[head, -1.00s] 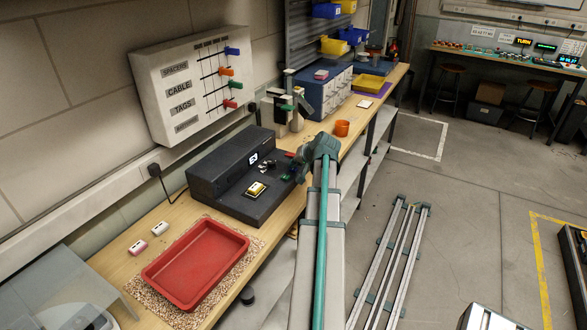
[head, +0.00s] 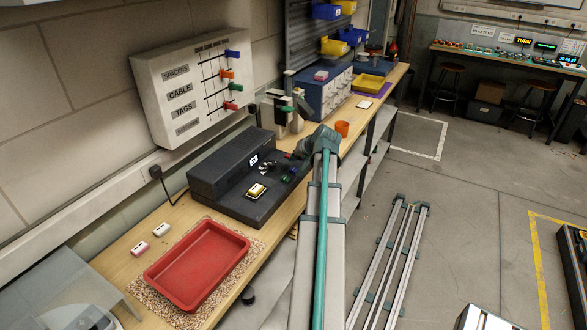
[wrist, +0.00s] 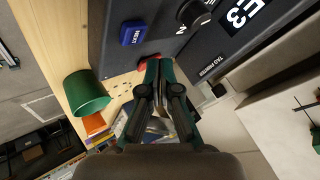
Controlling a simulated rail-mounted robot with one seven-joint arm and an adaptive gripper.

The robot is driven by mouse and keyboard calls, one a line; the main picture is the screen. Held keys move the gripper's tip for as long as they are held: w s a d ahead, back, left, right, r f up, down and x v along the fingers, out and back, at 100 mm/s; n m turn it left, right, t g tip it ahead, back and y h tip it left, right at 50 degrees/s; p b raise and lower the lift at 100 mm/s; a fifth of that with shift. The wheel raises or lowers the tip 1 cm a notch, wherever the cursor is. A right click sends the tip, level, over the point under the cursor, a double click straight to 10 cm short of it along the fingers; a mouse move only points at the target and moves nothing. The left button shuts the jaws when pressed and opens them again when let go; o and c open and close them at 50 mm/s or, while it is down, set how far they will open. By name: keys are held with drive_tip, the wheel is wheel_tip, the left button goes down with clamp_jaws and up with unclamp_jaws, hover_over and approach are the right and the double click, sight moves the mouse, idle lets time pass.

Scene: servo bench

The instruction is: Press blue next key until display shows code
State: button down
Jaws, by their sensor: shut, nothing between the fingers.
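The blue key (wrist: 133,33), marked NEXT, sits on the dark tag printer (head: 235,178). The display (wrist: 238,14) reads E3 in the wrist view; it is small but lit in the head view (head: 253,160). My gripper (wrist: 152,66) is shut and empty, its fingertips close together. In the wrist view the fingertips are apart from the blue key, below and right of it. They overlap a red part (wrist: 148,60) at the printer's edge; I cannot tell whether they touch it. In the head view my arm partly hides the printer's right end.
A black knob (wrist: 192,14) stands between the key and the display. A green cup (wrist: 87,92) is beside the printer in the wrist view. The head view shows an orange cup (head: 342,128) beyond it and a red tray (head: 197,264) nearer.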

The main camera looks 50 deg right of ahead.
sight(295, 170)
drive_tip(key=shift+r+p, duration=0.65)
drive_tip(key=shift+r, duration=1)
